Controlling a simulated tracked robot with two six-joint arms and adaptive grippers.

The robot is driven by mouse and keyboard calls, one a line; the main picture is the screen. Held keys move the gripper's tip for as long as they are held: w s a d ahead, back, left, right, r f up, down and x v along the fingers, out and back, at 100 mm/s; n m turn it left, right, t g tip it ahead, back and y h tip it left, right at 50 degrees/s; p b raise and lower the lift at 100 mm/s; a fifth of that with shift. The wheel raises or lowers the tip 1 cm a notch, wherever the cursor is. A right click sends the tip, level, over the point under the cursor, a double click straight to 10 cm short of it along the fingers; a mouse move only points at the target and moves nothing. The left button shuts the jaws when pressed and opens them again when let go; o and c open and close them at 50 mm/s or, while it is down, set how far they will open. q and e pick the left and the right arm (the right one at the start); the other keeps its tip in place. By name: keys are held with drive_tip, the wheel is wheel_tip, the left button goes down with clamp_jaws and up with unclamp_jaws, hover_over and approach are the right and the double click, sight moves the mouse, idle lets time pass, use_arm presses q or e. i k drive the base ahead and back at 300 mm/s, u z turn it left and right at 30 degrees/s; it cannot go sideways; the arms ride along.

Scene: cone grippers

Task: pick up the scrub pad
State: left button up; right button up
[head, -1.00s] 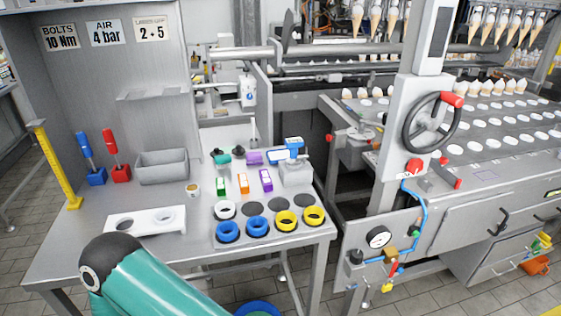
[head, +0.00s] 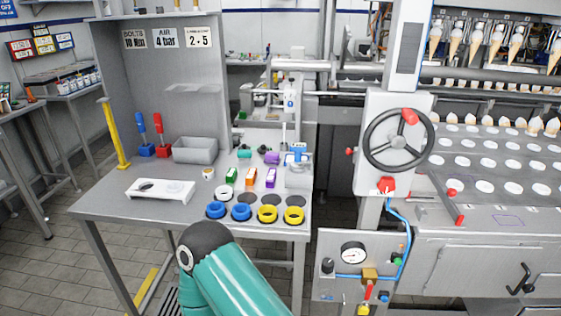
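I cannot make out a scrub pad with certainty in the head view. On the grey workbench (head: 108,207) stand small green (head: 231,177), orange (head: 251,177) and purple (head: 270,178) pieces with white faces. Behind them lie a teal-green piece (head: 244,154) and a purple piece (head: 271,158), too small to name. A teal arm link of mine with a dark joint rises from the bottom, in front of the bench. Neither of my grippers shows in this view.
Blue rings (head: 216,210) and yellow rings (head: 294,215) line the bench's front edge. A grey bin (head: 195,150), white holed stand (head: 160,191) and yellow post (head: 116,135) stand farther left. A machine with a black handwheel (head: 398,140) bounds the right. Tiled floor is open at left.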

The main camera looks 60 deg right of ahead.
sight(271, 157)
drive_tip(key=z, duration=0.95)
drive_tip(key=i, duration=0.7)
drive_tip(key=z, duration=0.25)
